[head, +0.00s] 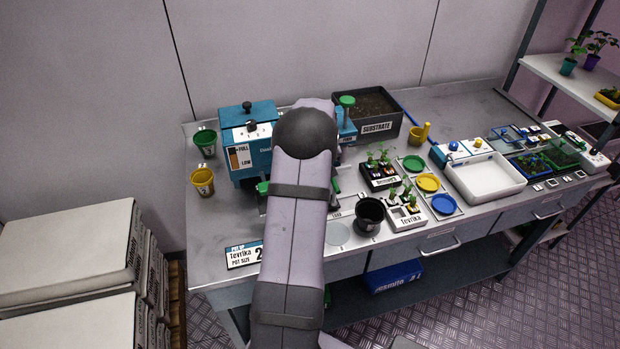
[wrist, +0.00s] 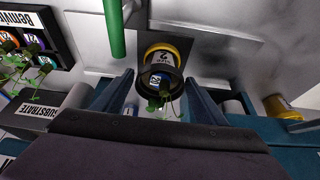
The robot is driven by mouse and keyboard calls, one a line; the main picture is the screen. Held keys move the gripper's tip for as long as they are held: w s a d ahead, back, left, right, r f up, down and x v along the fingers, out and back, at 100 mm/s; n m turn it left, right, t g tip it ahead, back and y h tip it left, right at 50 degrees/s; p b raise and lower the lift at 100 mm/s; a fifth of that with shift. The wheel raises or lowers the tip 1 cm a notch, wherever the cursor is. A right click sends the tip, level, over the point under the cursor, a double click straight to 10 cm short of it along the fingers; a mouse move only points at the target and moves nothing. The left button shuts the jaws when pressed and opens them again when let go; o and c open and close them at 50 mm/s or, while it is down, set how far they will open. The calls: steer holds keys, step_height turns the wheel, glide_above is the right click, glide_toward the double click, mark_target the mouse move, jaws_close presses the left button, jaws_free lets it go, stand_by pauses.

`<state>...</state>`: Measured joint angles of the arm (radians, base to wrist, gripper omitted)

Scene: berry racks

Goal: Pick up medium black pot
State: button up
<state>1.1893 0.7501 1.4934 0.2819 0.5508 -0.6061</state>
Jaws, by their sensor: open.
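A black pot (head: 369,215) stands upright near the front edge of the bench in the head view, right of my arm. I cannot tell its size class from the view. My gripper (wrist: 159,77) shows in the wrist view with its two fingers apart. A yellow pot (wrist: 159,50) with a white label marked 2 lies in line with the gap between them. A dark ring and a green seedling (wrist: 160,98) show at this pot. I cannot tell whether the fingers touch it. In the head view my arm hides the gripper and this spot. The black pot is not identifiable in the wrist view.
The blue machine (head: 246,137), substrate bin (head: 376,128), seedling tray (head: 380,178) and coloured discs (head: 428,183) crowd the bench. Another yellow pot (head: 202,182) stands at the left.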

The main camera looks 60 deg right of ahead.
steer(key=shift+w+d+f, duration=0.1)
steer(key=shift+w+f, duration=0.05)
steer(key=shift+f, duration=0.3)
steer(key=shift+c, duration=0.6)
steer(key=c, duration=0.7)
steer(key=shift+r, duration=0.1)
step_height(320, 180, up, 28)
steer(key=shift+f+b, duration=0.1)
steer(key=shift+b, duration=0.9)
